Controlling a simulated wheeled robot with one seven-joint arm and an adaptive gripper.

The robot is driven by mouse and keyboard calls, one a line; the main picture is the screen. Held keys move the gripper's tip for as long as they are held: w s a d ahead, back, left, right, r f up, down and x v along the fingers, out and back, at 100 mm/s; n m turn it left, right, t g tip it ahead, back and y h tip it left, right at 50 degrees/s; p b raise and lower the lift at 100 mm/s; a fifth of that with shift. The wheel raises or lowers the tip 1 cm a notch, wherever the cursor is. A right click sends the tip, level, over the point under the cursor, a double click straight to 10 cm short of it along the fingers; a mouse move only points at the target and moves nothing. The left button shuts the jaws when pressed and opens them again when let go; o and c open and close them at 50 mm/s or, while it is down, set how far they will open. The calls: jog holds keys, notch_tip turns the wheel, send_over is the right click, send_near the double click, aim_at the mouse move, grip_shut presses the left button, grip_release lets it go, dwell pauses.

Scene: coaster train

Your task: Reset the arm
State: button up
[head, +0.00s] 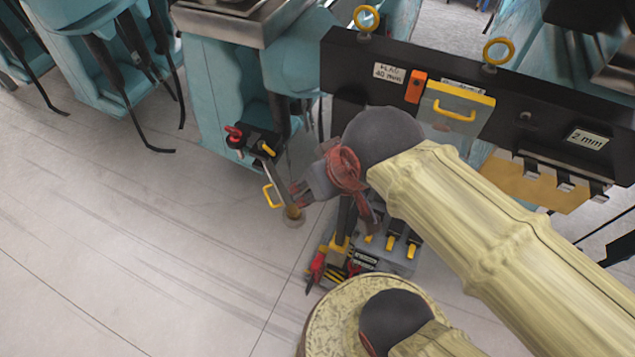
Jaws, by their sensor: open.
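My arm comes in from the right in a pale yellow ribbed cover and ends in a dark round joint with a red band. My gripper (299,200) points left and down from that joint, and its fingers are small and partly hidden by the wrist. It is open, and I see nothing held in it. Just beyond it, a grey bar with a yellow handle (270,194) slants down from a black block (255,142) on a teal body. I cannot tell whether the fingers touch the bar.
A black panel (340,72) with yellow rings and a yellow-handled plate (457,112) stands behind my arm. A grey box with yellow levers (392,243) is below the wrist. Teal car bodies (90,60) with hanging black hoses line the back. The floor (130,235) at left is clear.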

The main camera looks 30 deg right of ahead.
notch_tip(320, 180, down, 15)
jog(key=b, duration=1.5)
jog(key=shift+f, duration=0.15)
